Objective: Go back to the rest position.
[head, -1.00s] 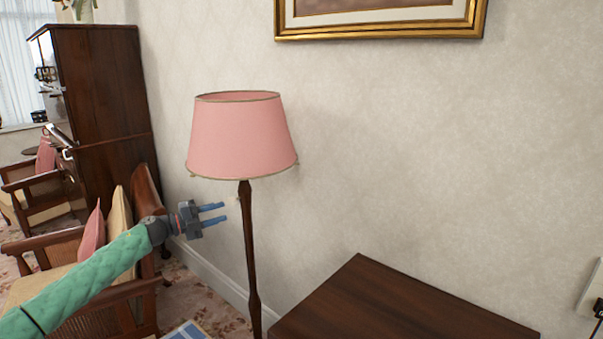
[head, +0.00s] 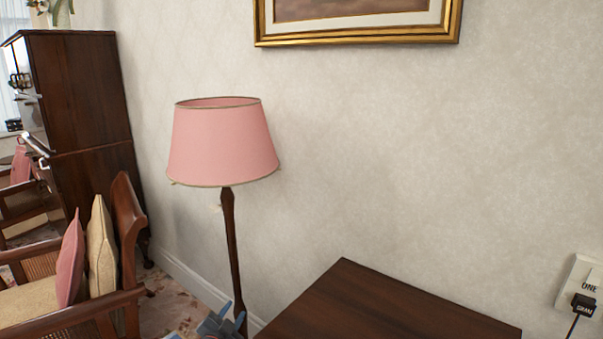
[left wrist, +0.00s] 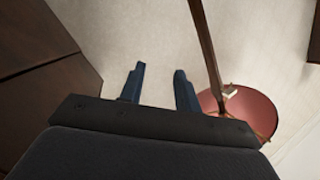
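My left gripper (head: 222,322) shows at the bottom edge of the head view, in front of the lower part of the lamp's pole. Most of it and my left arm are below the picture. In the left wrist view its two blue fingers (left wrist: 160,86) stand apart with nothing between them. The floor lamp has a pink shade (head: 222,142) and a dark wooden pole (head: 232,240). In the left wrist view the pole (left wrist: 206,45) is just right of the fingers, with the shade (left wrist: 240,110) beyond; whether they touch I cannot tell. My right gripper is in neither view.
A dark wooden table (head: 375,305) stands at the bottom right of the lamp. A cushioned armchair (head: 128,215) and a tall dark cabinet (head: 88,100) stand at the left. A wall socket (head: 578,280) with a plug is at the right.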

